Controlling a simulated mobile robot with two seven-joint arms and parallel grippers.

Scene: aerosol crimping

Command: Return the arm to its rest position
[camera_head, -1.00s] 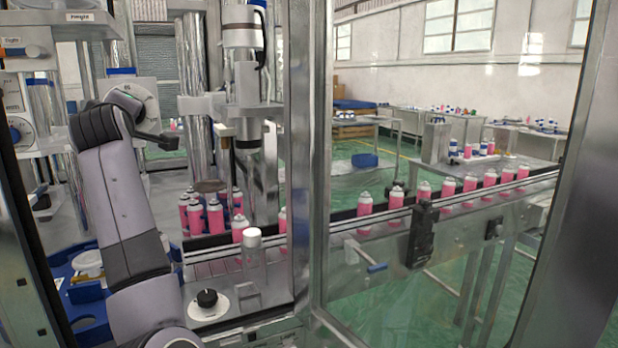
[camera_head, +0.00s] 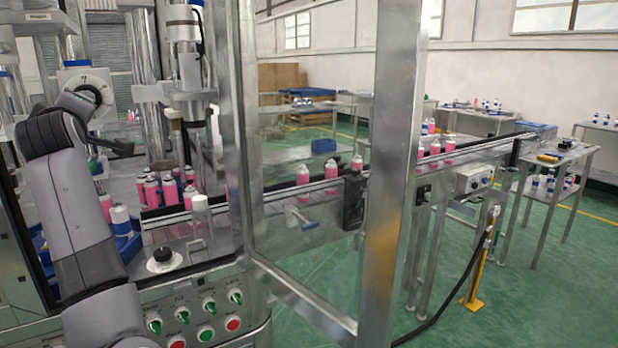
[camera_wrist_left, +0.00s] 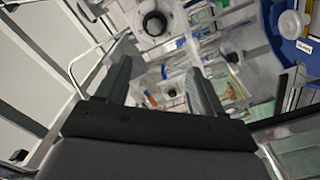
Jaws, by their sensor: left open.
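My left arm (camera_head: 70,205) rises along the left side of the head view and bends at a dark joint near the crimping machine. The far end of the arm is partly hidden there. In the left wrist view my left gripper (camera_wrist_left: 160,82) has its two dark fingers apart, with nothing held between them. Machine parts show beyond the fingers, not touching them as far as I can see. My right gripper is in neither view.
Pink aerosol cans (camera_head: 168,190) cluster by the machine, and several more stand along the conveyor (camera_head: 330,186). A control panel (camera_head: 205,308) with buttons is at the lower middle. A metal frame post (camera_head: 392,170) stands right of it.

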